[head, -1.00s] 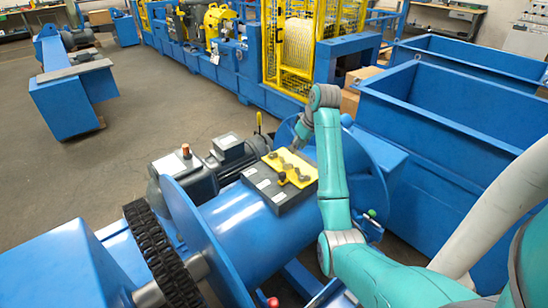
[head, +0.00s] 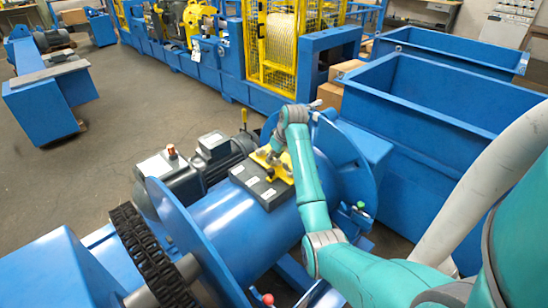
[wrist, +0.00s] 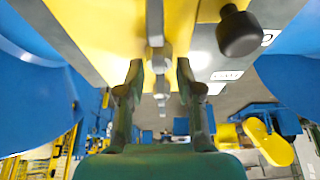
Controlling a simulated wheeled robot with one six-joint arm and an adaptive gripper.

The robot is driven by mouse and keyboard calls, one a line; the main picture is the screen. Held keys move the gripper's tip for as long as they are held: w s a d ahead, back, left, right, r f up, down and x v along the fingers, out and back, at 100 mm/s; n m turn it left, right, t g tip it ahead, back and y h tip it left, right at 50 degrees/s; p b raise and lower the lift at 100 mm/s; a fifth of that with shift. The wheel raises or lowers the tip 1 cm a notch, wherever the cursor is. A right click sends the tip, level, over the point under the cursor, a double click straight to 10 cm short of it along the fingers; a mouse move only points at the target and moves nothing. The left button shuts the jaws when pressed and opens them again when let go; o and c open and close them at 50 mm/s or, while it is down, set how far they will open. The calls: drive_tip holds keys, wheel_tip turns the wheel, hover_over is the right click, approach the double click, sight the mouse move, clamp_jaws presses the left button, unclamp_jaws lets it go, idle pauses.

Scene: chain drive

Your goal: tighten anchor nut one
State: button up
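The yellow plate (head: 287,176) lies on the dark box on top of the blue drum; my arm partly covers it. In the wrist view the yellow plate (wrist: 95,25) fills the upper part, with a grey hex nut (wrist: 159,62) on it. My gripper (wrist: 160,72) is open, with one finger on each side of this nut and small gaps visible. I cannot tell which anchor nut is number one. In the head view my gripper (head: 268,153) is low over the plate's far edge, its fingertips hard to make out.
The dark box (head: 262,190) carries pale labels. A motor (head: 215,150) sits behind the drum (head: 250,235). Blue bins (head: 430,110) stand at the right; open floor is at the left.

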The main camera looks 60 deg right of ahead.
clamp_jaws()
